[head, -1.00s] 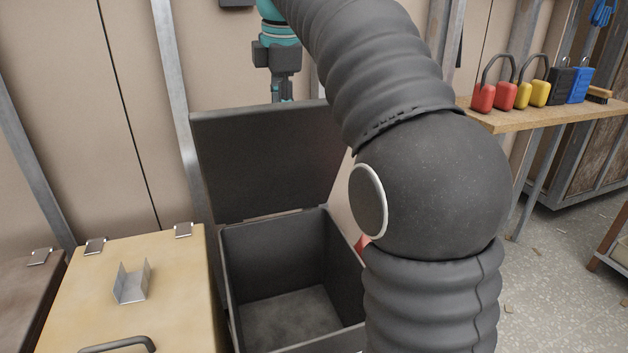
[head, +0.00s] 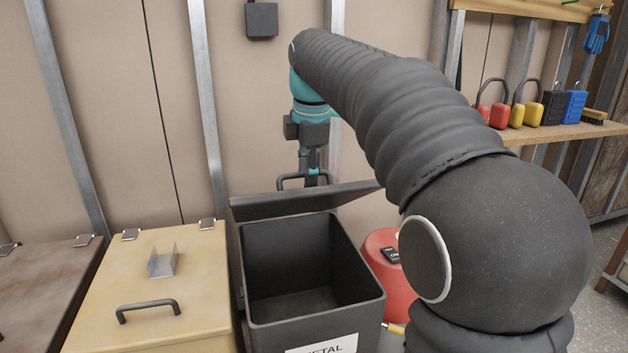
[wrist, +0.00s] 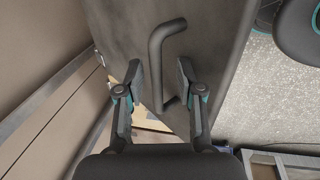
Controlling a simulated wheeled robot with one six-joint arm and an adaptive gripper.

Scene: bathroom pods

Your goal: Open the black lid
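The black lid (head: 295,202) stands part-open at the back of the black bin (head: 365,298), whose inside shows. In the head view I see the lid nearly edge-on, with its dark handle (head: 303,178) showing above its top edge. My gripper (head: 312,178) is at the handle, on the lid's outer side. In the wrist view the lid's outer face (wrist: 215,35) fills the middle. The bent handle (wrist: 157,62) lies between my two fingers (wrist: 160,82), which are spread apart with gaps beside it. I cannot tell whether either finger touches it.
A yellow-topped bin (head: 110,275) holding a metal bracket (head: 163,262) stands at the left, beside a brown one (head: 50,285). A red container (head: 398,285) is close to the black bin's right. A shelf (head: 575,138) with padlocks is at the right. The wall is close behind the lid.

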